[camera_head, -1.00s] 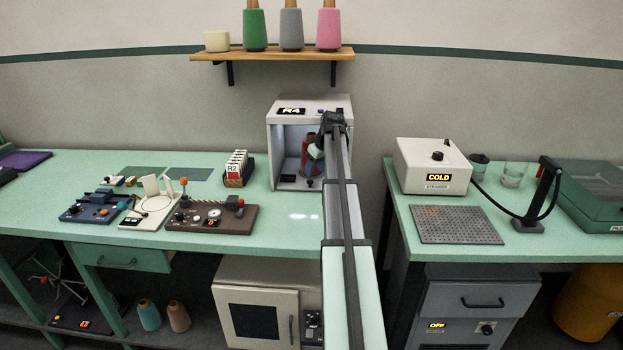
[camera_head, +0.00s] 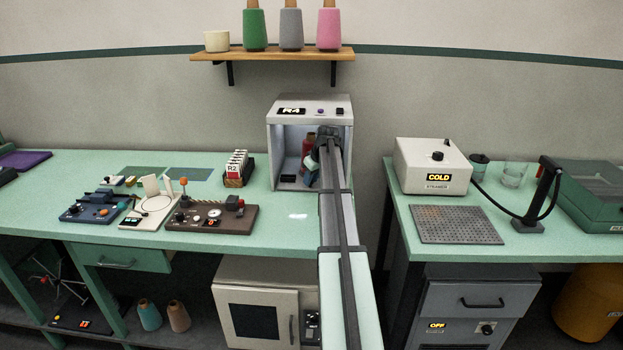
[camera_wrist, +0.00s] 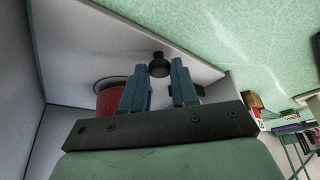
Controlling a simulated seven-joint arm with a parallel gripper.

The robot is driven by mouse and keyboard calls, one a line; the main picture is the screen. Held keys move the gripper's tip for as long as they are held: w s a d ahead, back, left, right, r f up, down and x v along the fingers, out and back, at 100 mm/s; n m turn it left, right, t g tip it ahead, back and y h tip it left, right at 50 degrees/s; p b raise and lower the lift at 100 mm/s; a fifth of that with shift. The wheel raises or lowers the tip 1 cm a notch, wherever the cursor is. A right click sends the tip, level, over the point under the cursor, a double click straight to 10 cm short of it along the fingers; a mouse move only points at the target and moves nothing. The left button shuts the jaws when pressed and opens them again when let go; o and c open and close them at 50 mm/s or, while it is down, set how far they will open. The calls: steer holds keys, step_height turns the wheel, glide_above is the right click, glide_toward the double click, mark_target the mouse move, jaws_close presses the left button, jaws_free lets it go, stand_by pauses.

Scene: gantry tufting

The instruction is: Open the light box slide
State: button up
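The light box (camera_head: 310,105), a pale grey cabinet marked R4 with an open front, stands at the back of the bench. My gripper (camera_head: 312,178) is at its opening, low on the right, mostly hidden by my arm in the head view. In the wrist view my gripper (camera_wrist: 160,82) has two blue fingers apart with nothing between the tips. A black round knob (camera_wrist: 159,66) on a pale panel shows just beyond the gap between them; I cannot tell whether they touch it. A red cone (camera_head: 308,146) stands inside the box; it also shows in the wrist view (camera_wrist: 108,97), partly behind one finger.
A card holder (camera_head: 236,168) stands left of the box, with a brown gauge device (camera_head: 211,216) in front. The steamer (camera_head: 432,165) is on the right bench, across a gap. A shelf (camera_head: 272,54) with yarn cones hangs above.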

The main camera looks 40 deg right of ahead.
jaws_close()
steer(key=shift+s+a, duration=0.1)
steer(key=s+a, duration=1.2)
steer(key=shift+s+a, duration=0.15)
steer(key=shift+a, duration=0.05)
steer(key=o, duration=0.5)
jaws_free()
steer(key=v, duration=1.4)
steer(key=shift+f, duration=0.1)
